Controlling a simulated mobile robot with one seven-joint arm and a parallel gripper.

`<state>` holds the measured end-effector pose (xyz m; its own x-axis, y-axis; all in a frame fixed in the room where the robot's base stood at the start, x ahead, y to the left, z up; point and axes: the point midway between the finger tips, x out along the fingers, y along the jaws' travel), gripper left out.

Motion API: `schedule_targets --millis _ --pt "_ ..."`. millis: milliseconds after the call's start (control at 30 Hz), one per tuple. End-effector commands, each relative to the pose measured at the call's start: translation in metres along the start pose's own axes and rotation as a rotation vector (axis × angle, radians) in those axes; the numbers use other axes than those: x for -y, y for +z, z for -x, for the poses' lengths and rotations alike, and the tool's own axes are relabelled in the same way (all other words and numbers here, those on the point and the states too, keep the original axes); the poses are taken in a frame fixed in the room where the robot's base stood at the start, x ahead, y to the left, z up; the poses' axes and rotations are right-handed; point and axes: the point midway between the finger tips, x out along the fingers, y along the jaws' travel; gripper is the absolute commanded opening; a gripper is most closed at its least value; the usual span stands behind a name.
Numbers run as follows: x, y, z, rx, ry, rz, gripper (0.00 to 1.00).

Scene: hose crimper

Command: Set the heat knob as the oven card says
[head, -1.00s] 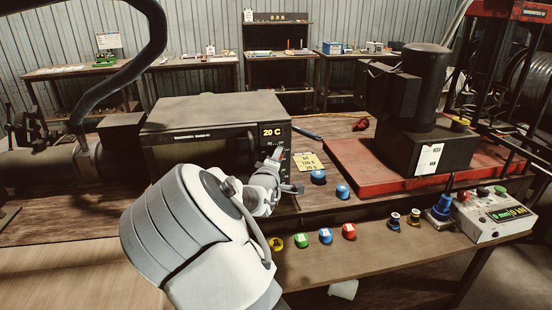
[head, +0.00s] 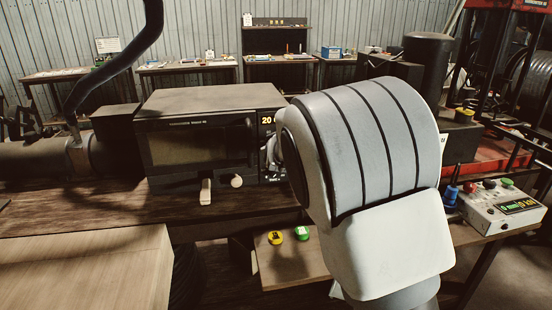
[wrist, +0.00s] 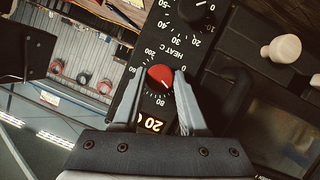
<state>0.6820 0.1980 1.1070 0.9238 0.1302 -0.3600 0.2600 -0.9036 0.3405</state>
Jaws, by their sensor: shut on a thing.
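The oven (head: 200,150) is a dark box on the bench in the head view. Its lit display (head: 267,118) shows 20; the display in the wrist view (wrist: 152,123) is partly cut off. The red heat knob (wrist: 160,76) sits by the "HEAT C" scale on the black panel. My gripper (wrist: 161,75) has a finger on each side of this knob and is shut on it. The knob's pale mark seems to point to the lower right in that view. In the head view my arm hides most of the gripper, the knob and the oven card.
A black knob (wrist: 190,8) with its own scale sits beside the heat knob. A pale round knob (head: 236,181) and a pale handle (head: 206,191) stick out at the oven's front. Yellow (head: 275,237) and green (head: 302,233) caps lie on the lower shelf.

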Motion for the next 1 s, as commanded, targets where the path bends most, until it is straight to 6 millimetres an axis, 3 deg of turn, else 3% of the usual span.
schedule_targets --millis 200,1000 --pt "-0.0016 0.0078 -0.0034 -0.004 -0.062 -0.164 0.00" --pt "-0.0040 0.0087 -0.0038 -0.004 -0.307 -0.748 0.00"
